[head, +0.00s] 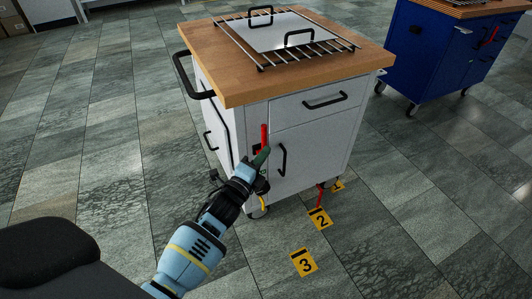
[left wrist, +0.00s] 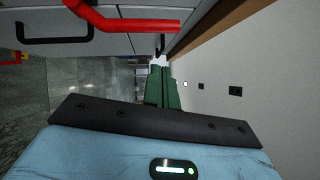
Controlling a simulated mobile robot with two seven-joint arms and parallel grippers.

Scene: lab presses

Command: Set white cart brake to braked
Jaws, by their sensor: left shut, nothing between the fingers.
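The white cart (head: 312,135) stands in the middle of the head view, with a wooden top. A red lever (head: 264,138) stands roughly upright on the left part of its front; it also shows at the top of the left wrist view (left wrist: 125,24). Its lower end is hidden behind my gripper. A smaller red part (head: 320,195) is low by the front right wheel. I cannot tell from a label which is the brake. My left gripper (head: 263,156), with green fingers, is shut and empty close to the red lever; it shows in the left wrist view (left wrist: 164,88). Contact is unclear.
A metal rack (head: 335,41) with a handled plate lies on the cart top. A black push handle (head: 184,75) sticks out left. Numbered yellow floor markers (head: 303,262) lie in front. A blue cart (head: 425,55) stands at the right. The floor at left is clear.

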